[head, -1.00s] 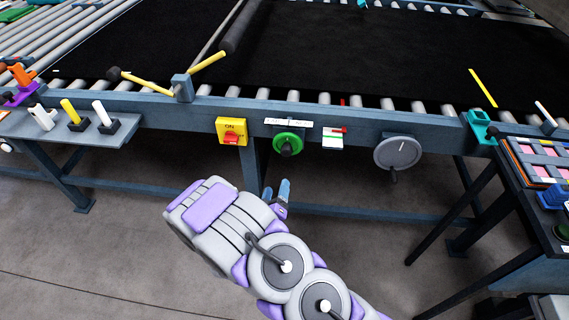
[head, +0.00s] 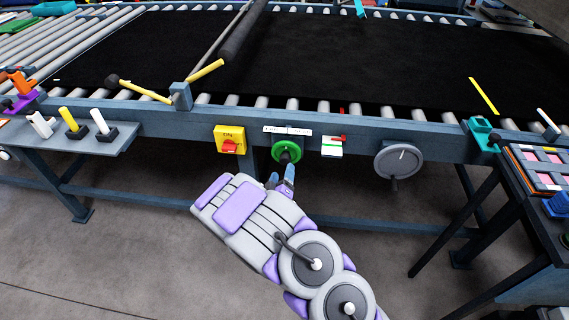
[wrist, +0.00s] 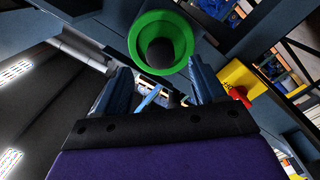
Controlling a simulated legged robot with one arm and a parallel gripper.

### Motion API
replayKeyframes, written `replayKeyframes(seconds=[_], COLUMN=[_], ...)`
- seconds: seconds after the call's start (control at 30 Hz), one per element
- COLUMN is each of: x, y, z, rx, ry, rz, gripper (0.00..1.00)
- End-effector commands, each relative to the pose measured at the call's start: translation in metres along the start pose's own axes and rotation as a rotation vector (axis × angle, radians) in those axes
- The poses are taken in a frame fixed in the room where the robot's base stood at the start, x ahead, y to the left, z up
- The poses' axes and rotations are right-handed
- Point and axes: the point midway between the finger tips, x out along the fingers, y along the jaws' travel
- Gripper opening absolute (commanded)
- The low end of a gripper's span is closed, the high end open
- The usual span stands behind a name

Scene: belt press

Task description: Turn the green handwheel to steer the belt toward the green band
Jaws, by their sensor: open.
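The green handwheel (head: 288,150) sits on the front rail of the press, with a dark hub at its centre. In the wrist view the handwheel (wrist: 160,44) is just ahead of my gripper. My gripper (head: 281,177) is open, its blue fingertips just below the wheel in the head view. In the wrist view the two fingers (wrist: 162,82) are spread apart below and to the sides of the hub, with no grasp on it. Right of the wheel is a small gauge plate (head: 332,147) with a green band and a red marker. The black belt (head: 350,60) lies behind.
A yellow switch box with a red knob (head: 229,140) is left of the handwheel. A grey crank wheel (head: 398,160) is to the right. A tool shelf (head: 100,138) stands at the left and a parts table (head: 530,175) at the right. The floor below is clear.

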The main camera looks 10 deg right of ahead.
Motion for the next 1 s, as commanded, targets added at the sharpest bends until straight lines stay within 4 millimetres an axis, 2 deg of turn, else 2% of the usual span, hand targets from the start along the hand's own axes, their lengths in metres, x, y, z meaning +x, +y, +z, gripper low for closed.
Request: replayKeyframes(seconds=[0.2, 0.43, 0.6, 0.9, 1.0], x=[0.032, 0.058, 0.065, 0.066, 0.066], y=[-0.001, -0.002, -0.001, -0.001, -0.001], z=[0.000, 0.000, -0.001, -0.001, -0.001], rx=[0.001, 0.002, 0.000, -0.002, -0.002], ry=[0.002, 0.000, 0.002, 0.002, 0.001], rz=[0.004, 0.001, 0.000, -0.001, -0.001], gripper=[0.70, 0.70, 0.70, 0.70, 0.60])
